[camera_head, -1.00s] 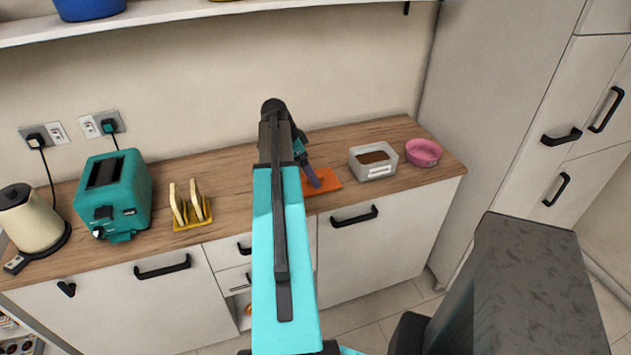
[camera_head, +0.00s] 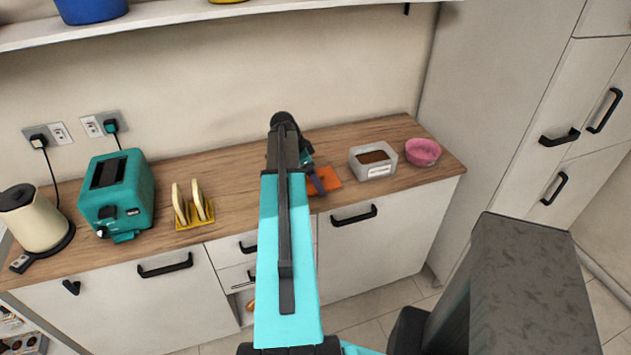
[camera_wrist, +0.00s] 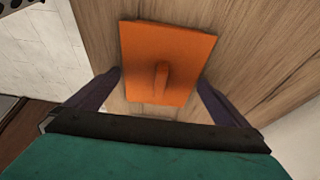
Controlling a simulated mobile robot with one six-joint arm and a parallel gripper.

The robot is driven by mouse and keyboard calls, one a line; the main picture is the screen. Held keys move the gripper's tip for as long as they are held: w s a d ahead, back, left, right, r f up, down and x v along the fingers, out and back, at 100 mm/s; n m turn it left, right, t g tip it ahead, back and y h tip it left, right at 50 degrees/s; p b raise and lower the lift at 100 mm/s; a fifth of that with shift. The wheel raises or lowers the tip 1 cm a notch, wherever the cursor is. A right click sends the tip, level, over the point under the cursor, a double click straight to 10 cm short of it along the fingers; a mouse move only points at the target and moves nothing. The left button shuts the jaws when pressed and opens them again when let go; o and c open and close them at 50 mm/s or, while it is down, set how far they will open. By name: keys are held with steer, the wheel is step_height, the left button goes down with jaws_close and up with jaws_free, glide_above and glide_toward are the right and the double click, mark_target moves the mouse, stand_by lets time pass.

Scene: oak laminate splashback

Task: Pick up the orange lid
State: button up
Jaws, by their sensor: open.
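The orange lid (camera_head: 328,182) lies flat on the wooden counter, partly hidden behind my arm in the head view. In the wrist view the lid (camera_wrist: 150,50) is a flat orange rectangle with a raised handle in its middle. My gripper (camera_wrist: 160,82) is open, with one dark finger to the left of the handle and one to the right. It also shows in the head view (camera_head: 318,184), over the lid. Nothing is held between the fingers. Whether the fingertips touch the lid I cannot tell.
An open white container (camera_head: 373,161) with brown contents stands right of the lid. A pink bowl (camera_head: 423,152) is beyond it. A yellow rack with toast (camera_head: 194,208), a teal toaster (camera_head: 117,192) and a cream kettle (camera_head: 34,222) stand to the left. A shelf (camera_head: 160,14) runs above.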

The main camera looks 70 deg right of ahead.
steer(key=c, duration=0.7)
steer(key=shift+r, duration=0.25)
steer(key=shift+c, duration=0.2)
steer(key=shift+r+b, duration=0.9)
steer(key=shift+r, duration=0.55)
steer(key=s+a+r+b, duration=0.1)
steer(key=s+a+b, duration=0.3)
steer(key=s+a, duration=0.6)
steer(key=shift+s+a+r, duration=0.3)
steer(key=shift+s+a, duration=0.05)
steer(key=shift+a, duration=0.6)
